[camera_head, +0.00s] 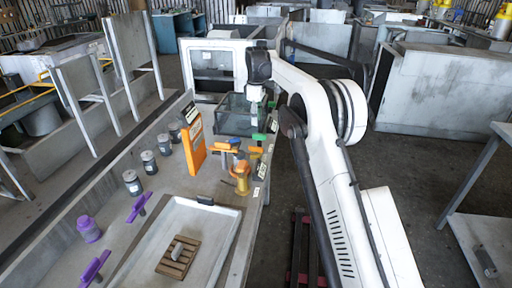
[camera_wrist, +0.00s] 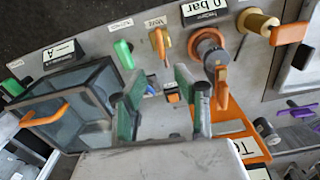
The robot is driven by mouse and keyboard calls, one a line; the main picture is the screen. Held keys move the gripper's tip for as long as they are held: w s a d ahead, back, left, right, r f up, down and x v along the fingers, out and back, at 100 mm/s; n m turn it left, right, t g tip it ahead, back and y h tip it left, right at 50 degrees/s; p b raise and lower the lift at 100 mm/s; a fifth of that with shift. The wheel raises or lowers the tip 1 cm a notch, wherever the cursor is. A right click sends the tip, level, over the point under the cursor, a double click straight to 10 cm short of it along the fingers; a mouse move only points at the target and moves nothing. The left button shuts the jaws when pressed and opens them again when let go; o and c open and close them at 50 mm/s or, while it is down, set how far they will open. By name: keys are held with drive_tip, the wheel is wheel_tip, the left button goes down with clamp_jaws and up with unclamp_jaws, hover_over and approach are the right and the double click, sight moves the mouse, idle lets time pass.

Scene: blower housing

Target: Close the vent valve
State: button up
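My gripper (camera_wrist: 160,88) is open and empty in the wrist view, its green-padded fingers apart. In the head view my gripper (camera_head: 255,108) hangs above the far part of the bench, near the glass-sided box. An orange valve handle (camera_wrist: 160,43) on a yellowish body stands beyond the fingertips, beside a small label (camera_wrist: 155,21) that seems to read "Vent". The orange handle also shows in the head view (camera_head: 255,150). A green handle (camera_wrist: 124,52) stands to its left. The gripper appears apart from both handles.
A grey regulator with an orange lever (camera_wrist: 221,88) and a gold cylinder (camera_wrist: 259,22) stand right of the orange handle. The glass-sided box (camera_head: 240,115) is close to the gripper. An orange panel (camera_head: 194,145), purple handles and a tray (camera_head: 225,222) occupy the nearer bench.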

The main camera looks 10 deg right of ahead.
sight(256, 147)
wheel_tip(256, 147, down, 14)
drive_tip(key=shift+f, duration=0.15)
idle(0.5)
clamp_jaws()
